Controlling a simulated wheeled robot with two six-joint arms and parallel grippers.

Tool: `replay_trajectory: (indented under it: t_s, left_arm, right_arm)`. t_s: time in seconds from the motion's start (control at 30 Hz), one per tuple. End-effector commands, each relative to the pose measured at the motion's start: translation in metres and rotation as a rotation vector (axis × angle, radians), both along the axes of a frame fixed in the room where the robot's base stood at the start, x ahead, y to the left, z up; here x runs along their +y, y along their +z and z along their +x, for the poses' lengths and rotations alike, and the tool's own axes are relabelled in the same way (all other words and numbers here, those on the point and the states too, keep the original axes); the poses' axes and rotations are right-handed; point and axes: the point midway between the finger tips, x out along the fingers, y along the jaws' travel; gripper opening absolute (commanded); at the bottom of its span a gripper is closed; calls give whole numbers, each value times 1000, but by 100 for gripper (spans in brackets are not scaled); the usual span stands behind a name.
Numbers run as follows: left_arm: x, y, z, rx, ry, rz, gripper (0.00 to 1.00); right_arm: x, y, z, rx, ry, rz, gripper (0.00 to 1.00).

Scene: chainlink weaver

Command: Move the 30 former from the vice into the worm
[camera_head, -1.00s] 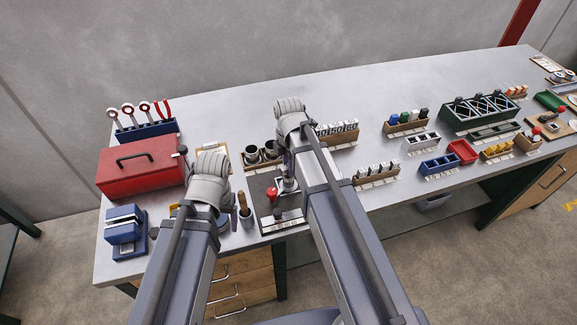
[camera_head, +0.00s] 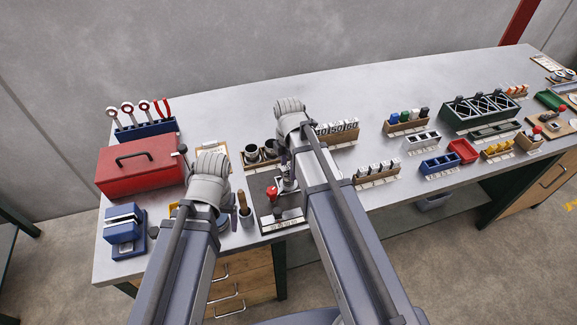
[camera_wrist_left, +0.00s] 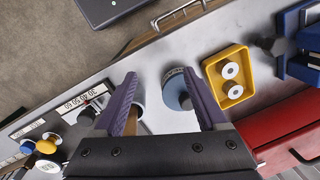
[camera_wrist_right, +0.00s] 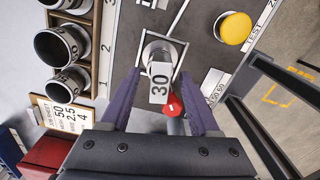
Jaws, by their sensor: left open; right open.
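The 30 former (camera_wrist_right: 158,88), a pale piece with a "30" tag, stands at a metal round fitting on the dark machine panel, which I take to be the worm (camera_head: 262,217). My right gripper (camera_wrist_right: 161,80) is open, with a finger on either side of the tag; I cannot tell whether they touch it. My left gripper (camera_wrist_left: 160,78) is open and empty over the bench front.
A red-knobbed handle (camera_wrist_right: 174,106) is close beside the former. A yellow button (camera_wrist_right: 234,28) is on the panel. Below my left gripper are a yellow tray (camera_wrist_left: 248,88) with two white rings and a round blue-grey item (camera_wrist_left: 176,92). A red toolbox (camera_head: 140,165) stands behind the vice.

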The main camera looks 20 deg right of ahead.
Motion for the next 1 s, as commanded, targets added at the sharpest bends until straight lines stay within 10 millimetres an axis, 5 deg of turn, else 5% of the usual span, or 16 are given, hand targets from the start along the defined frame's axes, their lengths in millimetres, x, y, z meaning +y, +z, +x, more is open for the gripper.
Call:
replay_trajectory:
  t_s: [0.7,1.0]
  left_arm:
    - [0,73,0,0,-2,0,74]
    - [0,78,0,0,-1,0,74]
  right_arm:
    - [0,73,0,0,0,0,62]
    - [0,78,0,0,0,0,62]
